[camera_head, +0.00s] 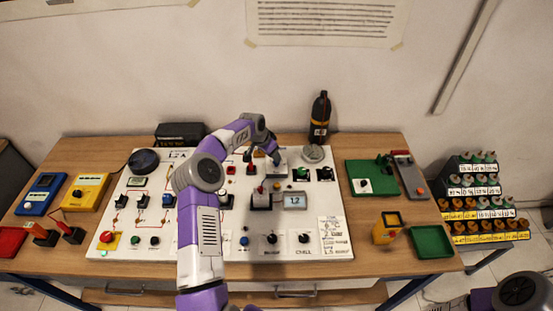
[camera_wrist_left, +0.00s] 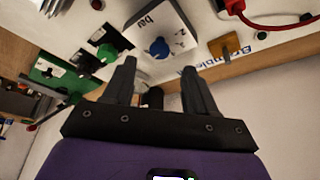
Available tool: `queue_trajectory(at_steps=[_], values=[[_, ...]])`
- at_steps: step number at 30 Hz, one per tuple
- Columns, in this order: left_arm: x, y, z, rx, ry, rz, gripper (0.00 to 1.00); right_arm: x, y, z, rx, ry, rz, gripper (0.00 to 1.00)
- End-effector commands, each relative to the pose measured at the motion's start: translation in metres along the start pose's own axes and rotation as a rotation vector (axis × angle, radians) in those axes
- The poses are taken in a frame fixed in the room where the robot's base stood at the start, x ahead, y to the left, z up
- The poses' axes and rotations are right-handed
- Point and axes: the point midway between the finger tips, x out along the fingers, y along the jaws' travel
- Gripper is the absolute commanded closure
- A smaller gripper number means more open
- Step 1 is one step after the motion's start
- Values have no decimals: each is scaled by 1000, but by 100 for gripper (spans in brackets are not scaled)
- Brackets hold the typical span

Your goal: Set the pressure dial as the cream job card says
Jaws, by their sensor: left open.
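The pressure dial is a white block marked "bar" with a blue knob (camera_wrist_left: 158,47) in the left wrist view. In the head view my left gripper and forearm mostly cover it, at the back middle of the white panel (camera_head: 215,250). My left gripper (camera_head: 275,160) reaches over the panel. In the wrist view its fingers (camera_wrist_left: 160,75) are apart and empty, with the knob beyond and between the tips. I cannot tell the gap to it. The cream job card (camera_head: 334,236) lies at the panel's front right; its small print is mostly unreadable. My right gripper is out of view.
A grey display (camera_head: 295,201) reading about 1.2 stands right of my forearm. Green-knobbed switches (camera_head: 304,173) and a round pale part (camera_head: 313,153) are close right of the gripper. A dark bottle (camera_head: 320,117) stands behind. A green board (camera_head: 371,177) is further right.

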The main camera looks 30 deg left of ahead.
Motion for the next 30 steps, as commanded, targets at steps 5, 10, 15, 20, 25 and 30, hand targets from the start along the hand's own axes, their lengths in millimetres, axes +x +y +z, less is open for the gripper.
queue_trajectory(at_steps=[5, 10, 15, 20, 25, 30], values=[[29, 2, 0, -1, 1, 3, 43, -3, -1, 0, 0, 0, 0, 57], [46, 1, -1, 0, 2, 2, 43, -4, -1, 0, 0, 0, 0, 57], [53, 1, -1, 0, 2, 1, 43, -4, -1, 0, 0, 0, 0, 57], [53, 1, -1, 0, 2, 1, 43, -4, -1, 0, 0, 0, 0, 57], [53, 1, -1, 0, 2, 1, 59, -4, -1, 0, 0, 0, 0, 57], [53, 1, -1, -1, 2, 1, 85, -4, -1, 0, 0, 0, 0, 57]])
